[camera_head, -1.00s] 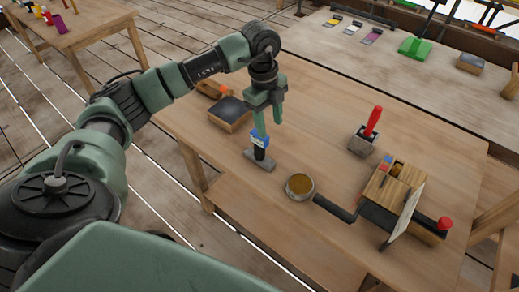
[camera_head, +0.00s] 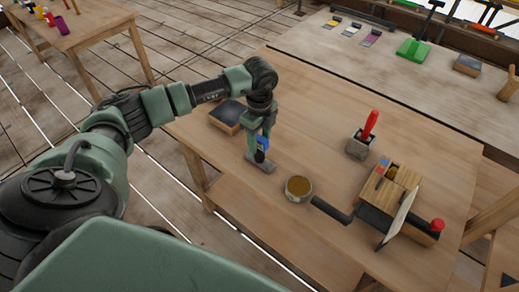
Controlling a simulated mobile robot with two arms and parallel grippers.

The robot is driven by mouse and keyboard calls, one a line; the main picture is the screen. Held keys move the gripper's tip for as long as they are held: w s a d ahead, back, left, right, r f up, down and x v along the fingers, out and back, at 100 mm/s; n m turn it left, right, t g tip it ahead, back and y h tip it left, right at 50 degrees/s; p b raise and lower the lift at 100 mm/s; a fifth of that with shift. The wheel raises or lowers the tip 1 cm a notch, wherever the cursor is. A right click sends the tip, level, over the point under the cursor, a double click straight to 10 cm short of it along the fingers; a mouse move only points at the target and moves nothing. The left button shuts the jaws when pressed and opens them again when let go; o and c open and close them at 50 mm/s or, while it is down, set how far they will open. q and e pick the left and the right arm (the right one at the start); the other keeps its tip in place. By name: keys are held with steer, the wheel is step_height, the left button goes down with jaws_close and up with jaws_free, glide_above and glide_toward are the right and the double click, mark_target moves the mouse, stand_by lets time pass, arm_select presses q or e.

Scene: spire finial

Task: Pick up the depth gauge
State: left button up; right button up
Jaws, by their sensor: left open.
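What I take to be the depth gauge (camera_head: 260,166), with a flat grey base and a dark stem topped by a blue part, stands upright near the left front edge of the wooden table. My left gripper (camera_head: 259,146) has come down over it from above. Its green fingers are open, on either side of the blue upper part. The fingers partly hide the stem, and I cannot tell whether they touch it. My right gripper is not in view.
Right of the gauge is a round pan (camera_head: 299,187) with a dark handle. A red-handled tool stands in a grey block (camera_head: 359,146). A wooden box (camera_head: 391,188) with a leaning panel is at the right. A dark-topped block (camera_head: 227,117) lies behind my arm. The table's middle is bare.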

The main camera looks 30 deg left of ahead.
arm_select(q)
jaws_close()
steer(key=shift+r, duration=0.2)
